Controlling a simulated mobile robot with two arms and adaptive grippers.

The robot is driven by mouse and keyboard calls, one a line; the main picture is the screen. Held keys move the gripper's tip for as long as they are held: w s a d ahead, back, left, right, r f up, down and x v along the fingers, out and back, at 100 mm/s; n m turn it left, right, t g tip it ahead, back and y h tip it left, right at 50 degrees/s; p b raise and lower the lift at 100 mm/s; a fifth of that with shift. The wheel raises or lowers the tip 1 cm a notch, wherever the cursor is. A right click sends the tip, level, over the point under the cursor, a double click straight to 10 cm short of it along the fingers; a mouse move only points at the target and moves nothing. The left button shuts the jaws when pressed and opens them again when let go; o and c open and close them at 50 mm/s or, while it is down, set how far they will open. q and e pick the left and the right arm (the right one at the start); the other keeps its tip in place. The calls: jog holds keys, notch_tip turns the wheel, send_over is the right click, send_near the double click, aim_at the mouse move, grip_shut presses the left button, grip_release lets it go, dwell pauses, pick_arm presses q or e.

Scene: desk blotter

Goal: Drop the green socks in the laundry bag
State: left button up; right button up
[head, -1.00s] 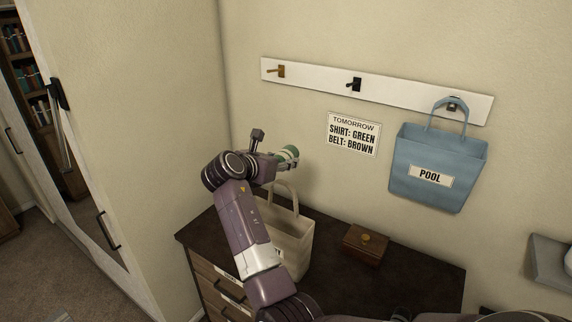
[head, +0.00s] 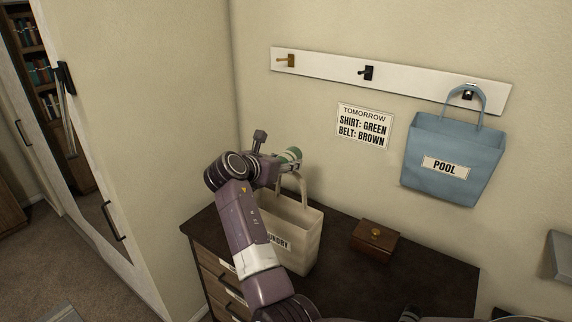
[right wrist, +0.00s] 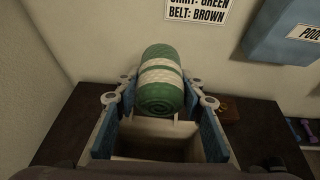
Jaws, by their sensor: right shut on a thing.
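The green socks (right wrist: 160,85), rolled up with white bands, are in my right gripper (right wrist: 160,100), which is shut on them in the right wrist view. In the right wrist view the open mouth of the bag (right wrist: 155,150) lies below the socks. My left gripper is not in view.
A brown wooden box (head: 376,240) sits on the dresser (head: 425,275) right of the bag. A blue POOL bag (head: 452,160) hangs from the hook rail (head: 400,82). A TOMORROW sign (head: 364,125) is on the wall.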

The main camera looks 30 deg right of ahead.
jog(key=o, duration=1.2)
jog(key=shift+o, duration=0.2)
jog(key=shift+s, duration=0.1)
jog(key=v, duration=0.7)
jog(key=shift+a, duration=0.2)
jog(key=shift+s, duration=0.1)
